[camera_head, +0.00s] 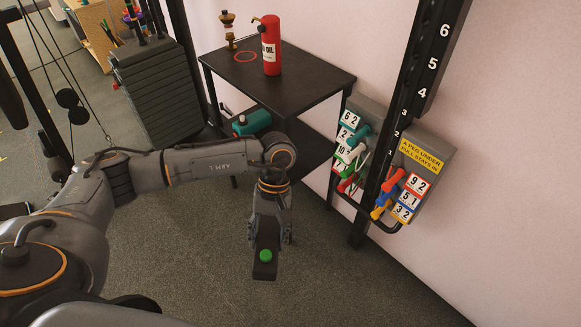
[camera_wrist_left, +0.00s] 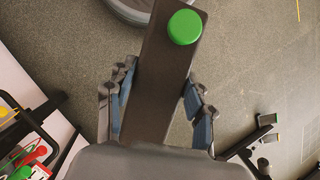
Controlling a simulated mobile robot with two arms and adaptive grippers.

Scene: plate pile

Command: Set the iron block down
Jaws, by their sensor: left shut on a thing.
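The iron block (camera_head: 264,271) is a dark, long bar with a round green spot (camera_head: 265,255) near its outer end. My left gripper (camera_head: 269,236) is shut on it and holds it in front of the black table, seemingly above the floor. In the left wrist view the block (camera_wrist_left: 160,75) runs lengthwise between the two fingers of my left gripper (camera_wrist_left: 158,98), with the green spot (camera_wrist_left: 184,27) near the top edge. The block's inner end is hidden by the gripper body. My right gripper is not in view.
Numbered peg boxes (camera_head: 428,153) stand right; a weight stack (camera_head: 160,95) stands left. Floor (camera_head: 330,275) at front right is clear.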

